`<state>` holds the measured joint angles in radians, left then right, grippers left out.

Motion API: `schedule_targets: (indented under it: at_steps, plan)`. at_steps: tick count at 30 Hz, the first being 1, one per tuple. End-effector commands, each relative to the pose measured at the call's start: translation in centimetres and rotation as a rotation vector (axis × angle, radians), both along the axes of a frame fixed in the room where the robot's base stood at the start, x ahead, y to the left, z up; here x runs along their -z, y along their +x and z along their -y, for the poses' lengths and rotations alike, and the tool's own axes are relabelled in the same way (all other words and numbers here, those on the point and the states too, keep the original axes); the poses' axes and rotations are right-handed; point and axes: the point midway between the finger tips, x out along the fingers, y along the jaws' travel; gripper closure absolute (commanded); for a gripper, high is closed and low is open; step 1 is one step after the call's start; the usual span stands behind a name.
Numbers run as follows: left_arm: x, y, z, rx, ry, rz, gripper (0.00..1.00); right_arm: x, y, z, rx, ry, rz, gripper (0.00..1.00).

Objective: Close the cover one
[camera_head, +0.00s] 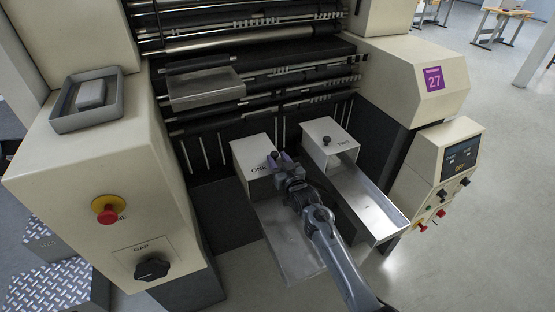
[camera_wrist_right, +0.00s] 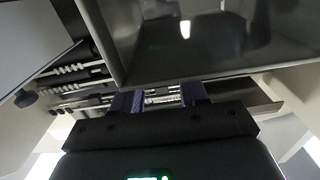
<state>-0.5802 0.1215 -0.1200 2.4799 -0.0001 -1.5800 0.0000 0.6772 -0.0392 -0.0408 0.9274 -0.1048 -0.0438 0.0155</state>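Cover one (camera_head: 248,150) is a pale box-shaped cover marked ONE in the head view. It sits over the back end of a long metal tray (camera_head: 285,248), whose front part is uncovered. A small dark knob shows on it, partly hidden by my right gripper (camera_head: 281,158). The purple fingers are at the cover's right front edge, close to the knob; I cannot tell whether they touch. The right wrist view shows the fingers (camera_wrist_right: 160,100) apart, with no object clearly between them. My left gripper is not in view.
Cover two (camera_head: 329,138), with a dark knob, stands right of cover one over its own tray (camera_head: 372,203). A left cabinet carries a red button (camera_head: 106,209) and a black GAP dial (camera_head: 151,268). A control panel (camera_head: 447,173) stands at the right. Rollers lie behind.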

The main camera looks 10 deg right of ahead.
Motion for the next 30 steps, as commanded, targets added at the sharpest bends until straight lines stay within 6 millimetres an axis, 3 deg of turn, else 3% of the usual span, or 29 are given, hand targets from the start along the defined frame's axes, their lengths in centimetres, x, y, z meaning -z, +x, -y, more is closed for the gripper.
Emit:
schedule_targets:
  at_steps: [2, 16, 30]
  plan:
    - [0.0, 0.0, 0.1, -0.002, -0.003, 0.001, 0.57, -0.2, 0.0, 0.0, -0.001, 0.000, 0.004, 0.44]
    - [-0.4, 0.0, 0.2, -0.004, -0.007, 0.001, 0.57, -0.5, -0.6, 0.0, -0.003, -0.001, 0.008, 0.44]
    - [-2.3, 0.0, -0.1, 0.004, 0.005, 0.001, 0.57, -0.4, -7.0, 1.0, -0.003, 0.000, 0.005, 0.44]
